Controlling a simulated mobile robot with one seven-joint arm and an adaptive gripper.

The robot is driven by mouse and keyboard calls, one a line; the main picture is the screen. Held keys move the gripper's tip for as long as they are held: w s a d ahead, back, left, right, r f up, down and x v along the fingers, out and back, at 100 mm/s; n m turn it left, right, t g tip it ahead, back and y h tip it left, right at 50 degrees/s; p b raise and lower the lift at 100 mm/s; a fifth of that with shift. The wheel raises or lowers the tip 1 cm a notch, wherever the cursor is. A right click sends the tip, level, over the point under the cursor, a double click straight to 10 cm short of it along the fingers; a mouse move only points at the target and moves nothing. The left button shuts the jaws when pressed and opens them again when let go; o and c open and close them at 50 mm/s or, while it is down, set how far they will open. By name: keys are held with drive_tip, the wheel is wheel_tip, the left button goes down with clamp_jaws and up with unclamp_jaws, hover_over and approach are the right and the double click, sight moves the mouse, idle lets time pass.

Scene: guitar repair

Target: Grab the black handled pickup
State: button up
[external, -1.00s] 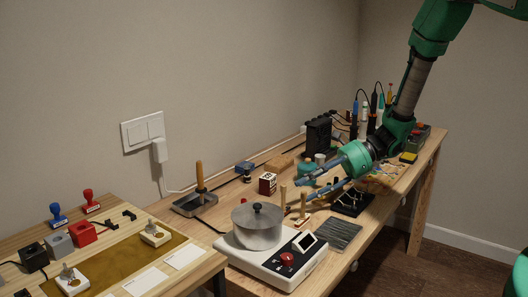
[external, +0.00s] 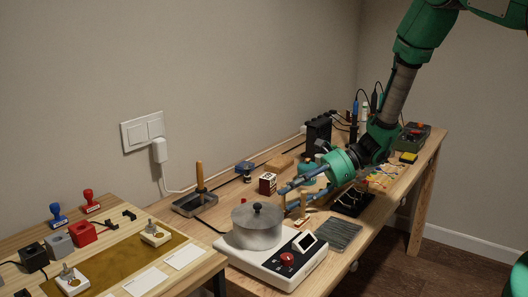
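My gripper (external: 286,199) reaches left and down over the middle of the workbench. Its two bluish fingers are spread apart, and nothing shows clearly between them. Small wooden upright pieces (external: 303,202) stand close to the fingertips; I cannot tell whether they touch. A black holder with several pale-tipped pieces (external: 350,204) lies to the right, below my gripper body. I cannot make out for sure which item is the black handled pickup; it is too small to tell or hidden by my arm.
A metal pot with a black-knobbed lid (external: 257,226) stands on a white device (external: 270,268) in front of my gripper. A dark slab (external: 340,235) lies right of it. A small dark-red box (external: 267,183) and a tray with a wooden-handled tool (external: 196,204) stand left.

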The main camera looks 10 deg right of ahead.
sight(283, 200)
drive_tip(key=shift+x, duration=1.15)
clamp_jaws()
